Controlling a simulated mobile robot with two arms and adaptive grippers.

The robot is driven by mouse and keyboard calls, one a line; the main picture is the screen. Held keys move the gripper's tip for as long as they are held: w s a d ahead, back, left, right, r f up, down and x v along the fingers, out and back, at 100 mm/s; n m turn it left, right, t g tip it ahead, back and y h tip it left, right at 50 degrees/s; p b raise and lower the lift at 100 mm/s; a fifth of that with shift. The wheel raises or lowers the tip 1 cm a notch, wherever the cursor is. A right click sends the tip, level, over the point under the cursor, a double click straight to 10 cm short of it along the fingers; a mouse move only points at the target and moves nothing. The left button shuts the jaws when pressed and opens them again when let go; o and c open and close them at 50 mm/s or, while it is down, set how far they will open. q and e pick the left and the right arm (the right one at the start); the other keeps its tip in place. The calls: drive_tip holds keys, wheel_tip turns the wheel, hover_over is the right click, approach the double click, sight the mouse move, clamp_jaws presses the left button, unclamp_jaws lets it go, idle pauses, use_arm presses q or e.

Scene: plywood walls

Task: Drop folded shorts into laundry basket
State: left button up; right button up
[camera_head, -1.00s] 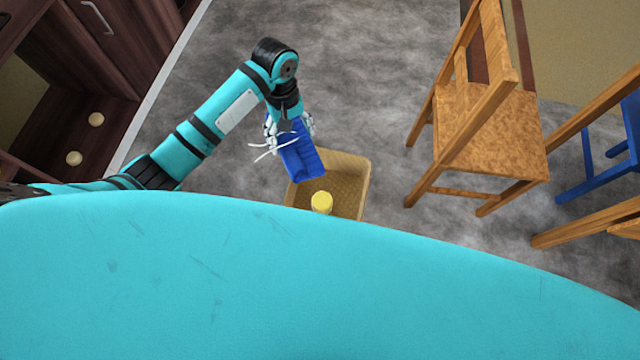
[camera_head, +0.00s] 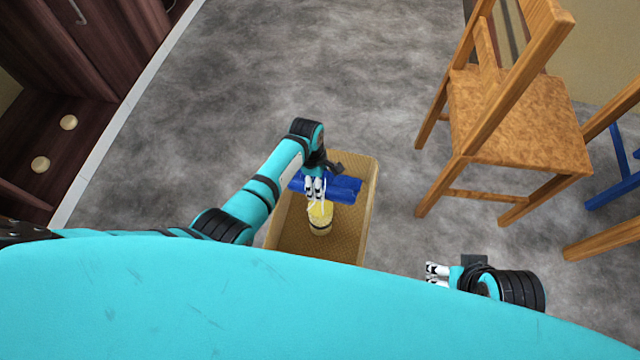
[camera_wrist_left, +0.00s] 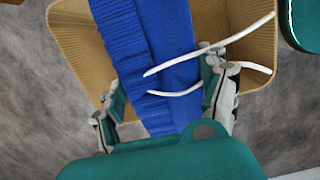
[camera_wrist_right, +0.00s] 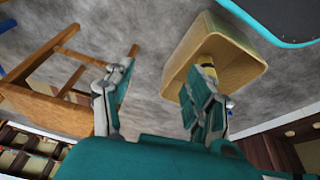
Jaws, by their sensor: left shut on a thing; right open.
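The folded blue shorts (camera_head: 343,188) have white drawstrings and are held by my left gripper (camera_head: 315,190) over the laundry basket. In the left wrist view the shorts (camera_wrist_left: 150,50) lie between the fingers of the left gripper (camera_wrist_left: 165,110), with the basket (camera_wrist_left: 85,50) behind them. The tan woven laundry basket (camera_head: 366,190) stands on the floor, and a yellow-topped object (camera_head: 320,212) is inside it. My right gripper (camera_head: 432,273) is open and empty, to the right of the basket. The right wrist view shows the basket (camera_wrist_right: 235,50) beyond the right gripper (camera_wrist_right: 160,100).
A wooden chair (camera_head: 515,115) stands right of the basket, with more wooden and blue furniture (camera_head: 612,195) at the far right. Dark cabinets (camera_head: 75,60) line the left side. The grey floor (camera_head: 300,60) beyond the basket is clear.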

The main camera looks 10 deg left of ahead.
use_arm(q)
wheel_tip(320, 180, down, 3)
drive_tip(key=b, duration=0.3)
drive_tip(key=shift+f, duration=0.1)
use_arm(e)
drive_tip(key=w+a+r+t+y, duration=0.1)
drive_tip(key=w+a+r+t, duration=0.15)
drive_tip(key=w, duration=0.35)
drive_tip(key=w+a+r+t+y, duration=0.1)
drive_tip(key=w+r+t, duration=0.1)
drive_tip(key=w+t, duration=0.25)
use_arm(q)
drive_tip(key=shift+f+b, duration=0.6)
drive_tip(key=shift+b, duration=0.3)
drive_tip(key=shift+f+b, duration=0.7)
drive_tip(key=shift+b, duration=0.1)
drive_tip(key=shift+f, duration=0.1)
use_arm(e)
drive_tip(key=w+a+r+t+y, duration=0.1)
drive_tip(key=w+r+t, duration=0.1)
drive_tip(key=r+t, duration=0.2)
drive_tip(key=w+a+r+t+y, duration=0.1)
drive_tip(key=w+a+r+t, duration=0.1)
drive_tip(key=r+t, duration=0.3)
wheel_tip(320, 180, up, 4)
drive_tip(key=shift+w+a+r+n+y, duration=0.2)
drive_tip(key=shift+w+a+n+y, duration=0.15)
drive_tip(key=shift+w, duration=0.5)
